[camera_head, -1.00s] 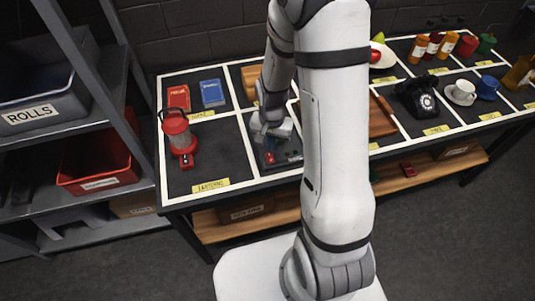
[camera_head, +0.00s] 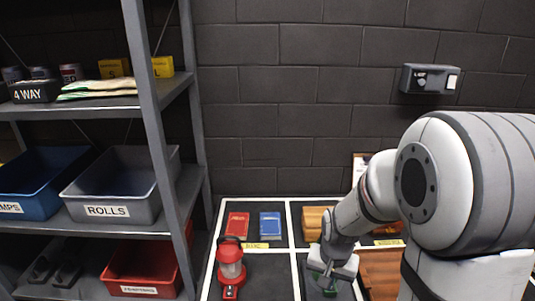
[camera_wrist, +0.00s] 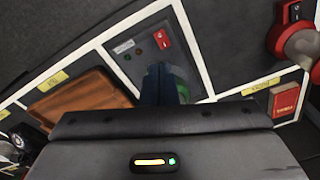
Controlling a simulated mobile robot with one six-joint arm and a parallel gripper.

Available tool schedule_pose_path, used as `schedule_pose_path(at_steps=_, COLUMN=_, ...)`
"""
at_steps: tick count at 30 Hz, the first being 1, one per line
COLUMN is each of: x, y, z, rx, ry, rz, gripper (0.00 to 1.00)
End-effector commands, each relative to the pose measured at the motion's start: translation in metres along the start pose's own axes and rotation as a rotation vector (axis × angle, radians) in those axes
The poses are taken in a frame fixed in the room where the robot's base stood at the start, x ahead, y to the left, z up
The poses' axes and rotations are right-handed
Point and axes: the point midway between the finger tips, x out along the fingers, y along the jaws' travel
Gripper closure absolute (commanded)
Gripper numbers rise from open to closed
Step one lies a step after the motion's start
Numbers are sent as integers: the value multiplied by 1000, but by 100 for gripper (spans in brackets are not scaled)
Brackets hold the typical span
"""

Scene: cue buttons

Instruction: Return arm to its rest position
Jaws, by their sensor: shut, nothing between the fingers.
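My gripper (camera_head: 328,283) is over the table compartment beside the red lantern, low in the head view. My arm comes in from the right and partly covers that compartment. In the wrist view my fingers (camera_wrist: 160,84) are shut and empty, over a dark panel (camera_wrist: 125,57). The panel carries a red switch (camera_wrist: 162,38) and small red and green round parts. The gap between fingertips and panel is hard to judge.
A red lantern (camera_head: 230,268) stands left of my gripper. Red (camera_head: 237,224) and blue (camera_head: 270,224) books lie behind it. A grey shelf with bins (camera_head: 115,185) rises at left. A grey box (camera_head: 430,79) hangs on the wall. A wooden tray (camera_wrist: 90,90) lies beside the panel.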

Motion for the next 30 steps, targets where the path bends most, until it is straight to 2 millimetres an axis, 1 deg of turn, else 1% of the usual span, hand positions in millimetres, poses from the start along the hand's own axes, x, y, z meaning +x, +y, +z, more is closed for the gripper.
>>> schedule_pose_path(at_steps=1, x=-20, y=1, z=4, rx=-30, ry=27, rz=-10, gripper=100)
schedule_pose_path(at_steps=6, x=-74, y=9, z=29, rx=-139, ry=86, rz=-27, gripper=100)
schedule_pose_path(at_steps=9, x=-102, y=16, z=46, rx=-204, ry=122, rz=-34, gripper=100)
schedule_pose_path(at_steps=12, x=-125, y=22, z=66, rx=-265, ry=157, rz=-39, gripper=100)
schedule_pose_path(at_steps=15, x=-142, y=29, z=83, rx=-319, ry=185, rz=-42, gripper=100)
schedule_pose_path(at_steps=18, x=-154, y=34, z=97, rx=-358, ry=206, rz=-43, gripper=100)
schedule_pose_path(at_steps=21, x=-159, y=37, z=105, rx=-382, ry=217, rz=-42, gripper=100)
schedule_pose_path(at_steps=24, x=-161, y=39, z=108, rx=-393, ry=221, rz=-42, gripper=100)
schedule_pose_path(at_steps=30, x=-162, y=39, z=109, rx=-394, ry=221, rz=-42, gripper=100)
